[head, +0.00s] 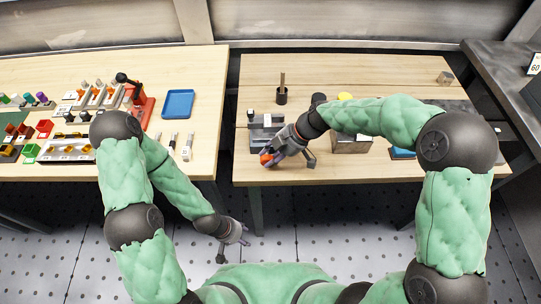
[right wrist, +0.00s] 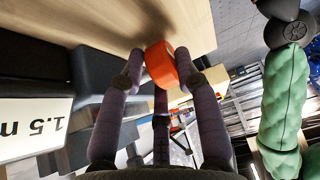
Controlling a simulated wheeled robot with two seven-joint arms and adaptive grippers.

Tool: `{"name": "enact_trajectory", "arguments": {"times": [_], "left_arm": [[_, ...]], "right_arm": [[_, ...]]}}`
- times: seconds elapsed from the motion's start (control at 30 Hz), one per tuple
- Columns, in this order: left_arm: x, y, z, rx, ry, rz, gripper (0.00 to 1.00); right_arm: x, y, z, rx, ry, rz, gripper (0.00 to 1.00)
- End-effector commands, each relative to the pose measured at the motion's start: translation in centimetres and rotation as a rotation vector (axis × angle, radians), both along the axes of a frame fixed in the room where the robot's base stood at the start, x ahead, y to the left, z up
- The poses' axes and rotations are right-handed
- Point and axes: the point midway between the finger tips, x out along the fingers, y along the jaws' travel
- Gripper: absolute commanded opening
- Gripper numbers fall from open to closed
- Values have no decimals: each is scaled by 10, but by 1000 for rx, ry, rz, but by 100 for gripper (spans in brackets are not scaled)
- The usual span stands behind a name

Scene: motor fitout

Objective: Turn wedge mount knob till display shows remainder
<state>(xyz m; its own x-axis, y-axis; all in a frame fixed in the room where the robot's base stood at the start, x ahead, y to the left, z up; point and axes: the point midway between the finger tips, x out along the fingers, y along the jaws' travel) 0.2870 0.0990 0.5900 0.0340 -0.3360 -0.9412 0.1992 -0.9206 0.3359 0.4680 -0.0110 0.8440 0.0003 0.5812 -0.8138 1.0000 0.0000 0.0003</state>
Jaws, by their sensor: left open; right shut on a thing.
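The orange knob (head: 265,157) is at the front of a grey mount (head: 256,136) near the left front of the right-hand table. My right gripper (head: 271,157) is shut on the knob from the right side. In the right wrist view the knob (right wrist: 160,62) sits between the fingertips. A white display (right wrist: 32,125) on the left there appears upside down, reading "1.5" and a letter cut off by the frame edge. My left gripper (head: 236,238) is open and empty, low in front of the tables, away from the mount.
A dark cup with a brown stick (head: 282,95) stands behind the mount. A blue tray (head: 178,104) and several small parts lie on the left table. A gap separates the tables. A small block (head: 445,77) is at the back right. A sign reading "60" (head: 536,64) stands far right.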

Motion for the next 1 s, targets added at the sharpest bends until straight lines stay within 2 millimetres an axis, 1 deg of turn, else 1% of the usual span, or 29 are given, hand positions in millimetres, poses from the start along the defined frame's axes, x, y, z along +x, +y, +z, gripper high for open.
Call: {"name": "enact_trajectory", "arguments": {"times": [0.03,0.07,0.1,0.13,0.17,0.43,0.57,0.67,1.0], "left_arm": [[0,0,0,0,0,0,51],[0,0,0,0,0,0,51],[0,0,0,0,0,0,51],[0,0,0,0,0,0,51],[0,0,0,0,0,0,51],[0,0,0,0,0,0,51],[0,0,0,0,0,0,51],[0,0,0,0,0,0,51],[0,0,0,0,0,0,51]], "right_arm": [[0,0,0,-1,1,-1,0],[0,0,0,-1,1,-1,36],[0,0,0,-1,1,-1,47],[0,0,0,-1,1,-1,55],[0,0,0,-1,1,-1,57],[0,0,0,-1,0,0,57],[1,-3,5,0,-2,-2,57],[1,-10,14,0,-2,-2,57],[1,-49,68,0,-3,-4,57]]}}
